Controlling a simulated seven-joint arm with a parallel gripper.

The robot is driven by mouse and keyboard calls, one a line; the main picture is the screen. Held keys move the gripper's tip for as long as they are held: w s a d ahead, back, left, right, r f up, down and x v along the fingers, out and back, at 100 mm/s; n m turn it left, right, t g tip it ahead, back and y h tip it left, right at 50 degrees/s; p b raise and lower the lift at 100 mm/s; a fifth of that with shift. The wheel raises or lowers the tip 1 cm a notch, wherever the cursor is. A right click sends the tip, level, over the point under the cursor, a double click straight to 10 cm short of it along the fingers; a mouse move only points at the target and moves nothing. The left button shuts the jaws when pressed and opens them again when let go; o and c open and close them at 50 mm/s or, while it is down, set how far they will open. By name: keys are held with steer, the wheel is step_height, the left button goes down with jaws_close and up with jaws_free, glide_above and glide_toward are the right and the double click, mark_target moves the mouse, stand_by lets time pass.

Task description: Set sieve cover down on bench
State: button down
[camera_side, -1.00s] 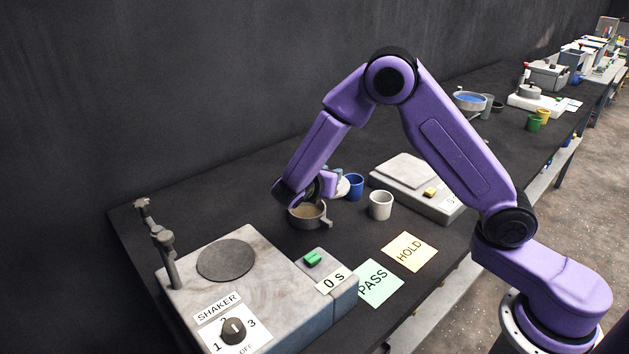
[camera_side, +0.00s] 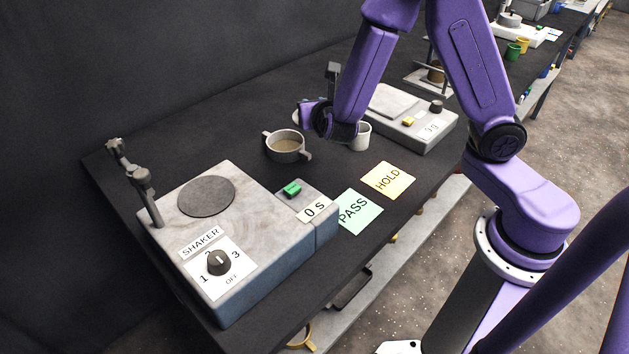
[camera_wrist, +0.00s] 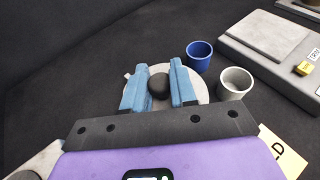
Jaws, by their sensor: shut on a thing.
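The sieve cover (camera_wrist: 203,88) is a pale round disc with a dark knob (camera_wrist: 158,86). In the wrist view my gripper (camera_wrist: 159,87) has its blue fingers shut on the knob. The cover is over the dark bench; I cannot tell whether it touches it. In the side view my wrist hides most of the gripper and cover. The open sieve (camera_side: 286,146), a grey round pan with brown material inside, stands on the bench left of my gripper.
A white cup (camera_wrist: 235,83) and a blue cup (camera_wrist: 199,55) stand close to the cover's right. A scale (camera_side: 410,118) is behind them. The shaker (camera_side: 240,235), PASS card (camera_side: 354,211) and HOLD card (camera_side: 388,179) are nearer the camera. Bare bench (camera_side: 225,125) lies left of the sieve.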

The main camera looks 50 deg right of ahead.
steer(key=shift+s+a+f+n+t+y, duration=0.4)
steer(key=shift+s+a+f+n+y, duration=0.6)
steer(key=shift+f, duration=1.3)
steer(key=shift+s+a+f+n+t+y, duration=0.45)
steer(key=shift+f+n+y, duration=0.95)
steer(key=shift+f, duration=0.95)
steer(key=shift+s+a+f+n+t+y, duration=0.35)
steer(key=shift+s+a+f+n+y, duration=0.4)
steer(key=shift+f+y, duration=1.1)
steer(key=shift+w+f+h, duration=0.1)
steer(key=shift+f+h, duration=0.35)
steer(key=shift+f, duration=0.1)
steer(key=c, duration=0.9)
jaws_free()
